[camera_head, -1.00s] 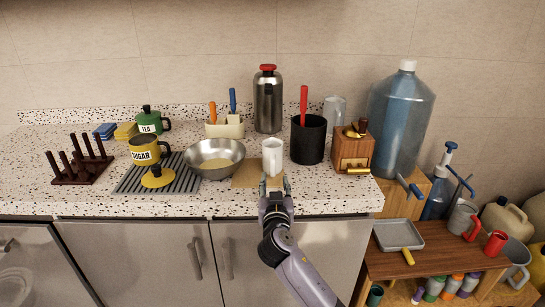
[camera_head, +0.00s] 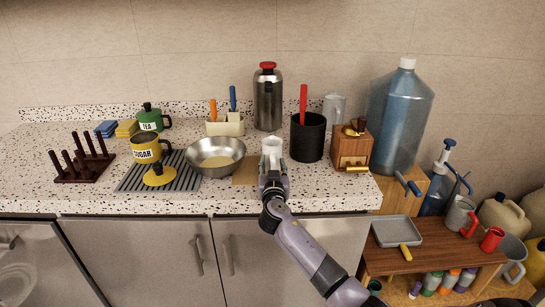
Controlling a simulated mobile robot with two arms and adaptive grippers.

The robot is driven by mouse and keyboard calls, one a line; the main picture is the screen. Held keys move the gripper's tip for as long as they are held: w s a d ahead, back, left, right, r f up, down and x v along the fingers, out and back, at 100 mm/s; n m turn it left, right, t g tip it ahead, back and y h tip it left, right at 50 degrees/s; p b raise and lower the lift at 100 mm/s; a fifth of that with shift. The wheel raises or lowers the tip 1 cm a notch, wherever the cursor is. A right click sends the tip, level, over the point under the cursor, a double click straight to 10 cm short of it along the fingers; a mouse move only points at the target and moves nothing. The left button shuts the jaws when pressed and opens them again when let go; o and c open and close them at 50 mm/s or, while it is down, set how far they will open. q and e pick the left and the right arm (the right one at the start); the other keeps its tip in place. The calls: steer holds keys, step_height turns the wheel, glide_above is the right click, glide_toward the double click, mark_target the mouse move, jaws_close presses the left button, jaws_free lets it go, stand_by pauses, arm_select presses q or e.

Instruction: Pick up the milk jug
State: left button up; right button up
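The likely milk jug is a small white jug (camera_head: 272,148), upright at the counter's front, right of the metal bowl (camera_head: 215,157). My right gripper (camera_head: 273,166) reaches in from the front, with its fingers at the jug's near side. The fingers look parted around the jug's lower part, but I cannot tell whether they touch it. The gripper hides the jug's lower front. My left gripper is not in view.
A black utensil pot (camera_head: 307,139) and a wooden grinder (camera_head: 350,150) stand to the right. A steel flask (camera_head: 268,100) stands behind. A brown board (camera_head: 245,172) lies beside the gripper. A yellow sugar pot (camera_head: 145,148) stands further left.

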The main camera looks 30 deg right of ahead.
steer(key=shift+c, duration=0.3)
jaws_close()
stand_by(0.5)
